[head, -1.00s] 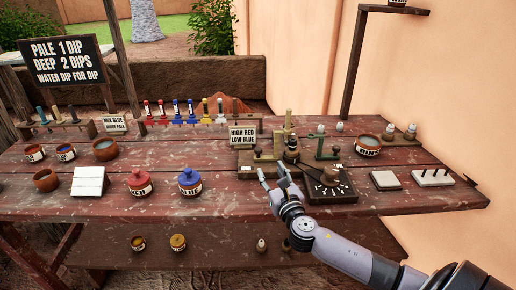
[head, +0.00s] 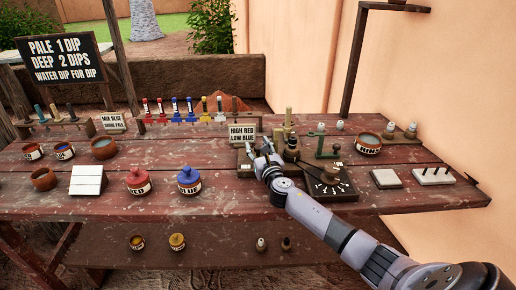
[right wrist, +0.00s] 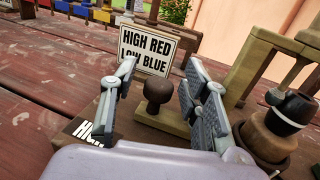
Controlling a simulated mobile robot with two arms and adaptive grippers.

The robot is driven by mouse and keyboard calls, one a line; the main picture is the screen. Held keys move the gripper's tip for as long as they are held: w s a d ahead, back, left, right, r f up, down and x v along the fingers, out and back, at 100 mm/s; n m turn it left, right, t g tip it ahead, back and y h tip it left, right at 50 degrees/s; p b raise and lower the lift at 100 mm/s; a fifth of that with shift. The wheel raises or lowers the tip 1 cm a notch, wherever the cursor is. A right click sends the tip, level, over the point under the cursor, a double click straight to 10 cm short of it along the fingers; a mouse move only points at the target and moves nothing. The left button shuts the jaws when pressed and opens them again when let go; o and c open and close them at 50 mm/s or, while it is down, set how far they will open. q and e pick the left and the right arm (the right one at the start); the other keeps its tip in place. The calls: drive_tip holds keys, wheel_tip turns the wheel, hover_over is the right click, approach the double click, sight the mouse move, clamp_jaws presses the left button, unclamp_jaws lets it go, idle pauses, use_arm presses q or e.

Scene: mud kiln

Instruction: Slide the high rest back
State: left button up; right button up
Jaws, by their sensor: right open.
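My right gripper (head: 264,155) is open at the left end of the small wooden rig near the middle of the table. In the right wrist view its two fingers stand either side of a dark brown round knob (right wrist: 158,90) on a pale wooden block (right wrist: 172,122), apparently the high rest. The knob is between the fingers and I see no clear grip on it. A partly hidden label (right wrist: 88,131) reading "HI..." lies on the dark base beside it. In the head view my gripper hides much of this block. My left gripper is not in view.
A "HIGH RED LOW BLUE" sign (head: 242,134) stands just behind the knob. A dark-topped wooden piece (right wrist: 290,115) stands close to the right finger. A dial box (head: 330,185) is to the right. Red (head: 139,183) and blue (head: 190,180) jars stand left.

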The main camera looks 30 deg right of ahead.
drive_tip(key=shift+c, duration=0.2)
clamp_jaws()
idle(0.3)
idle(0.3)
